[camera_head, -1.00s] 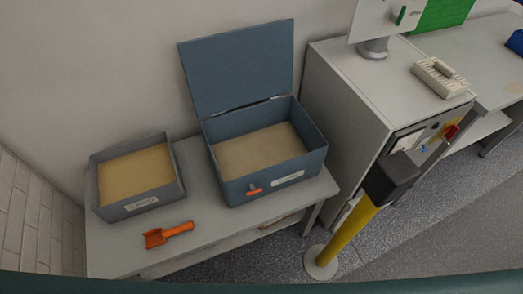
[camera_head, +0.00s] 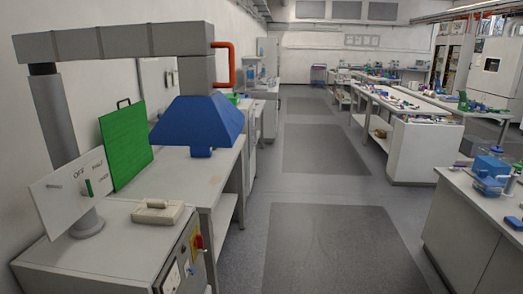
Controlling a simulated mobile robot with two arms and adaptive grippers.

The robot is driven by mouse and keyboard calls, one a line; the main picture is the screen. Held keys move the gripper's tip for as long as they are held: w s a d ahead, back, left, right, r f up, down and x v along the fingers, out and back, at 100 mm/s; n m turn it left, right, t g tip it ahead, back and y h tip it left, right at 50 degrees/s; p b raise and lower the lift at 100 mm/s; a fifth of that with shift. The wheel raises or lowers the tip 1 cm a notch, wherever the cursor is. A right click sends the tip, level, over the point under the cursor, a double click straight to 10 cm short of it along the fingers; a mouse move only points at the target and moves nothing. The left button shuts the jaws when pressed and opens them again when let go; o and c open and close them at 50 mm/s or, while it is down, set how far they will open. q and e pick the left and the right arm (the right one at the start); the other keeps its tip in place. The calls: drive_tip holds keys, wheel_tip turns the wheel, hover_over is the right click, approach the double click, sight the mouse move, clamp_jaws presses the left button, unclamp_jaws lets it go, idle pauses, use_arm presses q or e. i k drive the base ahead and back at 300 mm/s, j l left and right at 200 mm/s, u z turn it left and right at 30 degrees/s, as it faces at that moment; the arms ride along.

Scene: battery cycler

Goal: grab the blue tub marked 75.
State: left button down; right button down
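No tub with a readable 75 shows in the head view. Blue containers (camera_head: 489,167) stand on the white bench at the right edge. They are too small for me to read any mark or tell whether one is the tub. Neither of my grippers is in view.
A grey cabinet (camera_head: 105,248) with a switch panel stands at the near left. Behind it a bench (camera_head: 185,180) sits under a blue fume hood (camera_head: 200,122). The white bench (camera_head: 470,205) is at right. The aisle floor (camera_head: 325,235) between is clear.

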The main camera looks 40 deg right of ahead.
sight(194, 152)
drive_tip(key=z, duration=0.9)
drive_tip(key=i+l, duration=0.45)
